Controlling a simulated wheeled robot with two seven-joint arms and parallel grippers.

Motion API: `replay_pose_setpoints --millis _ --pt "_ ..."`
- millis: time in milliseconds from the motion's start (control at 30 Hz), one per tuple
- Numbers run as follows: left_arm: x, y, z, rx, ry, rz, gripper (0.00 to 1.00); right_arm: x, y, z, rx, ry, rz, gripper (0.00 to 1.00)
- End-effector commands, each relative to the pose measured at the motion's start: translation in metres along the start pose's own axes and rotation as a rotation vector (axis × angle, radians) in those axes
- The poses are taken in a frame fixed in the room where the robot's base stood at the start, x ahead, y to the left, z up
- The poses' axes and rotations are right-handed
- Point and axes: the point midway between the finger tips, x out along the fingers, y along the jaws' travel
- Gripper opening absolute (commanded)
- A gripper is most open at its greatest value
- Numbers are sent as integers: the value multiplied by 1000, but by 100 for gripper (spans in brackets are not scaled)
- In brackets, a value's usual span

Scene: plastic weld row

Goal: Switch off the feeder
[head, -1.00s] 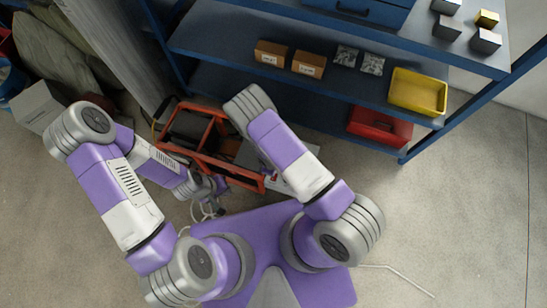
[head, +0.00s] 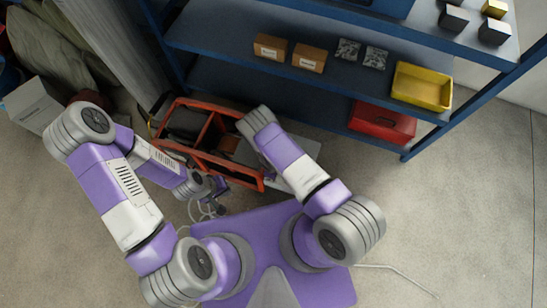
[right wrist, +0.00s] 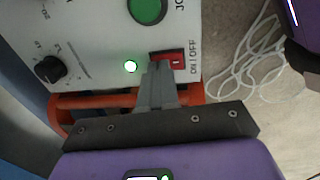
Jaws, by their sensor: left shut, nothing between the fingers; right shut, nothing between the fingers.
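The feeder's white control panel (right wrist: 100,45) fills the top of the right wrist view. It bears a red rocker switch (right wrist: 176,59) marked ON/OFF, a glowing green-white lamp (right wrist: 131,66), a black knob (right wrist: 50,69) and a green button (right wrist: 146,9). My right gripper (right wrist: 158,66) is shut and empty, its fingertips over the left part of the switch; I cannot tell if they touch it. The switch's left part is hidden. In the head view, my right gripper is hidden under its arm. My left gripper (head: 218,186) looks shut beside the orange frame (head: 252,180).
A blue shelf rack (head: 300,85) stands behind, with brown boxes (head: 309,58), a yellow tray (head: 422,86) and a red case (head: 382,122). White cable (right wrist: 240,70) lies looped on the floor right of the panel.

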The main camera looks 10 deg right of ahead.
Motion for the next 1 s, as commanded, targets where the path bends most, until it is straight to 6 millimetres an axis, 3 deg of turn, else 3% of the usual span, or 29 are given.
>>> replay_pose_setpoints --millis 267,467,1000 --pt "0 0 0 0 0 0 0 0 0 0 0 0 0 0" --pt "14 -5 -1 0 0 0 0 10 2 0 1 -1 0 0" --pt "9 -3 0 0 0 0 0 7 -10 0 -1 2 -3 0"
